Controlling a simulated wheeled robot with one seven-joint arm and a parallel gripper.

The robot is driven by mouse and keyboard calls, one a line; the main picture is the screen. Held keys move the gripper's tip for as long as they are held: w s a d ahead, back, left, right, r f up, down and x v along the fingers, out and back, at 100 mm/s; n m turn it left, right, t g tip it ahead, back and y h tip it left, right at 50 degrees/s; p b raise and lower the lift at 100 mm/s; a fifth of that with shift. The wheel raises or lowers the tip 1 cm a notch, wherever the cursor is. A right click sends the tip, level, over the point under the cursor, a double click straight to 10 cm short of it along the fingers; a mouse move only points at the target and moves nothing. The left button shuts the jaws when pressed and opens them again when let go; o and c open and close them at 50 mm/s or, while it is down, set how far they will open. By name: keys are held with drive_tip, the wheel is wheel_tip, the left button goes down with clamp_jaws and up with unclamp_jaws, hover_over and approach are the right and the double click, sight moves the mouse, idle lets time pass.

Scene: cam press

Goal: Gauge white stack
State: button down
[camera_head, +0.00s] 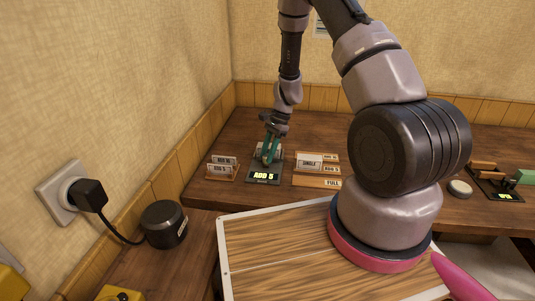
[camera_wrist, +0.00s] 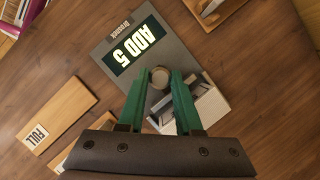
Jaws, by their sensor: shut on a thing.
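A dark grey gauge device (camera_head: 263,178) stands on the brown table, and its lit screen reads "ADD 5". In the wrist view the same device (camera_wrist: 112,52) lies under my fingers. My gripper (camera_head: 268,153) has green fingers and is over the device; in the wrist view its fingertips (camera_wrist: 160,82) are at either side of a small round grey-tan knob (camera_wrist: 160,77), shut on it. A pale, whitish block or stack (camera_wrist: 205,106) sits at the device's far end, partly hidden by my right finger. Whether it is the white stack I cannot tell.
Left of the device, a wooden holder (camera_head: 221,173) has cards labelled "ADD 10" and "ADD 5". To the right are wooden blocks labelled "SINGLE" (camera_head: 309,163) and "FULL" (camera_head: 318,182). A round pale disc (camera_head: 460,188) and another device (camera_head: 500,190) lie farther right.

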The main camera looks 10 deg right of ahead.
drive_tip(key=shift+w+d, duration=0.25)
drive_tip(key=shift+w, duration=0.35)
drive_tip(key=c, duration=0.6)
unclamp_jaws()
drive_tip(key=shift+r, duration=0.1)
drive_tip(key=v, duration=1)
drive_tip(key=shift+d+r, duration=0.2)
drive_tip(key=shift+r, duration=0.05)
drive_tip(key=shift+r, duration=0.1)
